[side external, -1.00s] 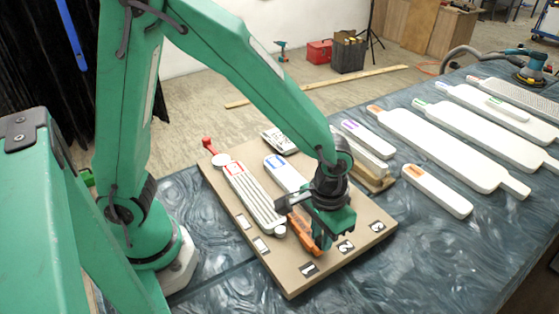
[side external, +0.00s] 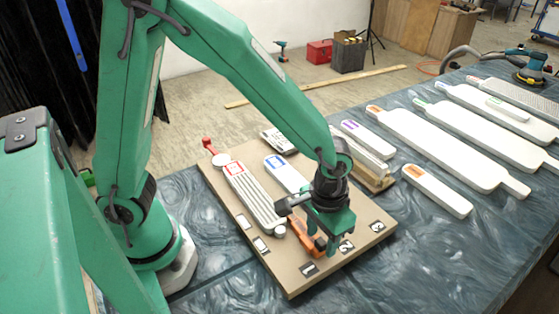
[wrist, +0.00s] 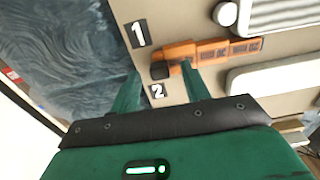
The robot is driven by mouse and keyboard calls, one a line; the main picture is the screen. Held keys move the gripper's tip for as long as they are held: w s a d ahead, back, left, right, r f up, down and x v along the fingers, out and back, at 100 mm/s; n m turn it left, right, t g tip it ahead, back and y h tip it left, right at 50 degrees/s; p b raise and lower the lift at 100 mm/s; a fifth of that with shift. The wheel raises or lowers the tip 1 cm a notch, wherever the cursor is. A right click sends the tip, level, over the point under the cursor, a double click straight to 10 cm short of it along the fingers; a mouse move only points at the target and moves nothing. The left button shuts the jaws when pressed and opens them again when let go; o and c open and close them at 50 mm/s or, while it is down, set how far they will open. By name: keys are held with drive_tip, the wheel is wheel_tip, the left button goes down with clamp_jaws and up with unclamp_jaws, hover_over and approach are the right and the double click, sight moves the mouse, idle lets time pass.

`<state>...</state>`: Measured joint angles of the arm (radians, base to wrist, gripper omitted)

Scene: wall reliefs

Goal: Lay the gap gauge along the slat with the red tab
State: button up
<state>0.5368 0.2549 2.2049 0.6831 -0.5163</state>
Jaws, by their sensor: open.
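The slat with the red tab (side external: 255,197) is a white ribbed piece lying on the tan board (side external: 290,282), with a red label at its far end. The orange gap gauge (side external: 302,238) lies on the board just right of that slat's near end. The gauge also shows in the wrist view (wrist: 225,50), with a dark block at one end. My gripper (side external: 338,247) is open, low over the board near the gauge. In the wrist view its fingertips (wrist: 160,80) lie around the gauge's dark end, one finger overlapping the orange part. Whether they touch it, I cannot tell.
A blue-tabbed white slat (side external: 283,172) lies beside the red one. Numbered tags (side external: 309,269) line the board's near edge. A red-knobbed lever (side external: 208,145) stands at its far left corner. Several long white slats (side external: 440,145) cover the table to the right.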

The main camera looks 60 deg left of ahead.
drive_tip(key=shift+r, duration=3.8)
drive_tip(key=s+a+r+t, duration=0.2)
drive_tip(key=s+a+r, duration=0.2)
drive_tip(key=a, duration=0.5)
drive_tip(key=s+a+r+t, duration=0.3)
drive_tip(key=a+r, duration=0.3)
drive_tip(key=a, duration=0.3)
drive_tip(key=shift+s+r+t, duration=0.3)
drive_tip(key=shift+s+r, duration=0.05)
drive_tip(key=shift+r, duration=0.05)
